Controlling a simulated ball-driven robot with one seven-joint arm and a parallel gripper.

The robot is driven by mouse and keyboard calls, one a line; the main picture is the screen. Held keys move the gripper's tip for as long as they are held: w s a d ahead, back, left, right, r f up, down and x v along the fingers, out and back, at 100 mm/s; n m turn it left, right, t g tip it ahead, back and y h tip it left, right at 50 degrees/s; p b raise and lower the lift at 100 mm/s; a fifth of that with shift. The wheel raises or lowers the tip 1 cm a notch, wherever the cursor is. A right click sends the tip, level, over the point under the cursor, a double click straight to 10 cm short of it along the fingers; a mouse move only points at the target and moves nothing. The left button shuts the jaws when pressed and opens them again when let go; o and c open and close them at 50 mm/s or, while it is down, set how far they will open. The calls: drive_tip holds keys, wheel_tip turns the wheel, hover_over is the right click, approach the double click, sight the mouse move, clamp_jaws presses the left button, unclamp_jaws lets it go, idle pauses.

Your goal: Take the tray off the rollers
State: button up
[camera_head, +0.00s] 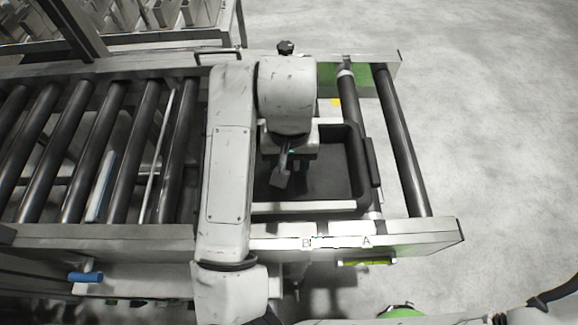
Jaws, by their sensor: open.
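The tray (335,185) is a shallow dark box with a raised rim. It sits on the conveyor rollers near their right end, with a dark handle on its right side. My arm reaches over the tray from the front and hides its left part. My gripper (281,178) points down over the left part of the tray's inside. It is open, with nothing seen between its fingers. I cannot tell how high the fingertips are above the tray floor.
Dark rollers (85,150) run to the left between two metal side rails (100,236). The near rail carries labels B and A. A bare roller (403,140) lies right of the tray. A blue handle (86,277) sticks out at the front left. The concrete floor (490,130) at right is clear.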

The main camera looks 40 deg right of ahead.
drive_tip(key=shift+f, duration=0.1)
drive_tip(key=shift+c, duration=0.2)
clamp_jaws()
idle(0.5)
